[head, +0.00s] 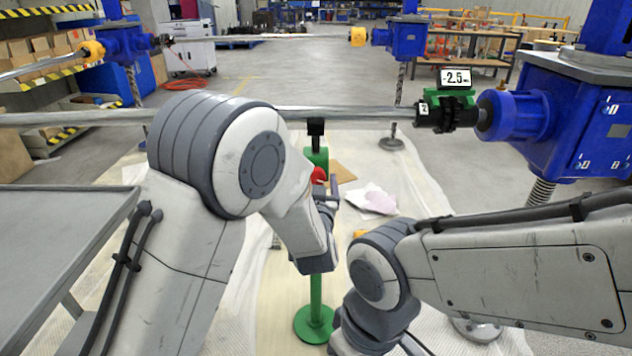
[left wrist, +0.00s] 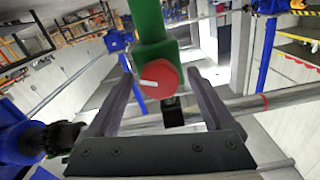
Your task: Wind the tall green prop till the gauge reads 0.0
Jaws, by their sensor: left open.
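The tall green prop (head: 316,300) stands on a round base, its black top under the long steel shaft (head: 350,112). Its red knob (head: 319,175) is partly hidden by my left gripper (head: 328,188). In the left wrist view the red knob (left wrist: 160,80), with a white mark, lies between the two spread fingers of my left gripper (left wrist: 160,90). Gaps show on both sides, so the fingers look apart from it. The gauge (head: 456,77) on the shaft's right end reads -2.5. My right arm comes in from the right; its gripper is not visible.
Blue machine housings (head: 565,120) carry the shaft at right. A grey table (head: 60,235) fills the left front. A pinkish cloth (head: 374,199) lies on the pale floor sheet behind the prop. The shaft runs close above my left gripper.

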